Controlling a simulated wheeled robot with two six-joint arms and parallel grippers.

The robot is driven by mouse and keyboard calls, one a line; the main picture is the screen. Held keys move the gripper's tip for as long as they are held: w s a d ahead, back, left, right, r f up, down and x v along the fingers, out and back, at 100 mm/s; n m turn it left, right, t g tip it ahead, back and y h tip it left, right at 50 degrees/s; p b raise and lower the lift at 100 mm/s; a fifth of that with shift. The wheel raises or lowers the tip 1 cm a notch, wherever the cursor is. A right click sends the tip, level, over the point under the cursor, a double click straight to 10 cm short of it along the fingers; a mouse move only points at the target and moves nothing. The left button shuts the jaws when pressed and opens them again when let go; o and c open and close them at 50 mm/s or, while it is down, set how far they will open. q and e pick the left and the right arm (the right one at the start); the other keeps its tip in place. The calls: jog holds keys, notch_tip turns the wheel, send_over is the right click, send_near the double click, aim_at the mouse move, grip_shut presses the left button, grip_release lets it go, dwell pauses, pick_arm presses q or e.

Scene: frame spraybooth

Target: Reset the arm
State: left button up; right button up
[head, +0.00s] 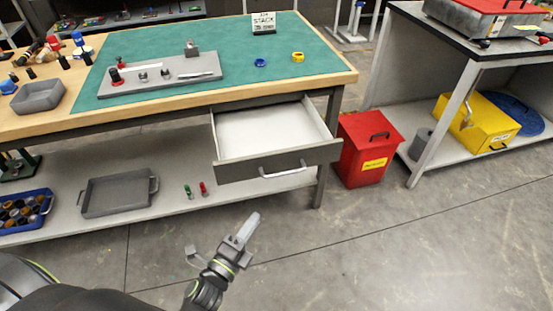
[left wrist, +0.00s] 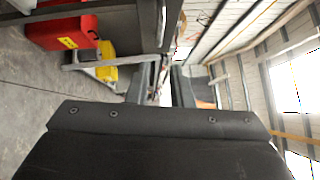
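My left gripper (head: 224,236) is low in the head view, above the bare concrete floor in front of the workbench. Its two fingers look spread apart, with nothing between them. It is clear of the open drawer (head: 270,135) and touches nothing that I can see. In the left wrist view a broad dark part of my own arm fills the lower half. My right gripper is in neither view.
The workbench has a green mat (head: 135,70) with a grey fixture plate (head: 160,73). Its empty drawer juts out. A red bin (head: 366,150) stands right of the bench. A second table holds a yellow box (head: 478,122) on its lower shelf. The front floor is free.

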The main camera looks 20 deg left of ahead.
pick_arm(q)
jog(key=s+a+f+n+g+y+p, duration=0.1)
jog(key=s+a+f+n+g, duration=0.2)
jog(key=f, duration=0.5)
jog(key=s+a+f+n+g+y+p, duration=0.1)
jog(key=s+f+n+g+y+p, duration=0.15)
jog(key=f+n, duration=0.35)
jog(key=s+a+f+n+g+y+p, duration=0.1)
jog(key=s+a+f+n+g, duration=0.15)
jog(key=f, duration=0.65)
jog(key=s+a+f+n+g+p, duration=0.1)
jog(key=s+f+n+g, duration=0.4)
jog(key=s, duration=0.8)
jog(key=s+a+f+n+g+p, duration=0.1)
jog(key=s+a+f+n+g, duration=0.2)
jog(key=s, duration=1)
notch_tip(320, 180, down, 5)
jog(key=n+g, duration=0.1)
jog(key=n, duration=0.2)
jog(key=shift+a+g, duration=0.35)
jog(key=shift+g, duration=0.05)
jog(key=shift+w, duration=0.1)
